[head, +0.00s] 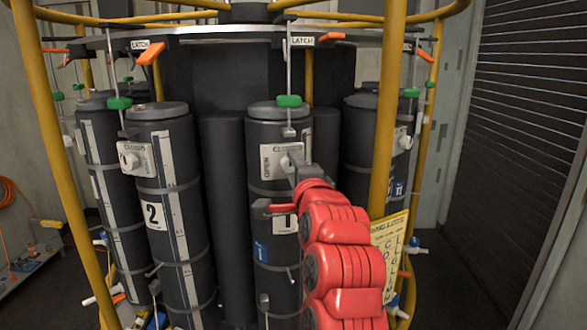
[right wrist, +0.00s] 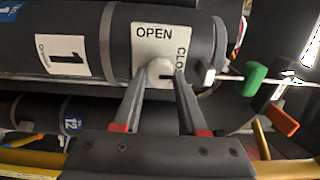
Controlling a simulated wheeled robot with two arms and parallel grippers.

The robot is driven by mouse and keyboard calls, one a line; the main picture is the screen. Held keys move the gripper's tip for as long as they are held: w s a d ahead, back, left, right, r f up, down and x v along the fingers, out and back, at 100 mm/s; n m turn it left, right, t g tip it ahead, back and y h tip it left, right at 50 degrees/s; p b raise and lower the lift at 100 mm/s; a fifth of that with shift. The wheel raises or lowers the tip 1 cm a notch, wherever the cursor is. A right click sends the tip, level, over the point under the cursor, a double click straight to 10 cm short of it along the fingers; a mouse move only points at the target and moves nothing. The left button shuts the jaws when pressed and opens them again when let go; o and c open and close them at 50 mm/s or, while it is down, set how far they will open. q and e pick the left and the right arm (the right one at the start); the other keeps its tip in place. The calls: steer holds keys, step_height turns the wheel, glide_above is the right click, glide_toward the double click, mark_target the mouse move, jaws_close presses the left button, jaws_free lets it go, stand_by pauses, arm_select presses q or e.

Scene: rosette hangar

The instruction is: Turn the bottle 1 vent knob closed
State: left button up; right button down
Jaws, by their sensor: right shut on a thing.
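Bottle 1 (head: 264,134) is a dark grey cylinder in the middle of the rack in the head view. It lies across the top left of the right wrist view, with its "1" label (right wrist: 62,55). Its white vent plate (right wrist: 150,38) reads OPEN, with a partly covered word beginning "CLO" at the side. The pale vent knob (right wrist: 160,70) sits on this plate. My right gripper (right wrist: 160,84) is shut on the knob, one finger on each side. In the head view my right gripper (head: 293,166) reaches the plate and hides most of the knob. My left gripper is not in view.
Bottle 2 (head: 163,180) stands left of bottle 1, with its own white vent plate. Yellow rack posts (head: 385,120) stand close to my red right arm. A green handle (head: 289,101) hangs on a rod above bottle 1. An orange latch lever (head: 151,54) is at upper left.

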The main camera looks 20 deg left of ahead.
steer(key=shift+c, duration=2.2)
jaws_free()
steer(key=shift+s+d+f+b, duration=0.15)
steer(key=shift+s+d+b, duration=0.15)
steer(key=shift+s+b, duration=0.25)
steer(key=b+v, duration=0.8)
steer(key=v, duration=0.8)
steer(key=shift+d, duration=0.15)
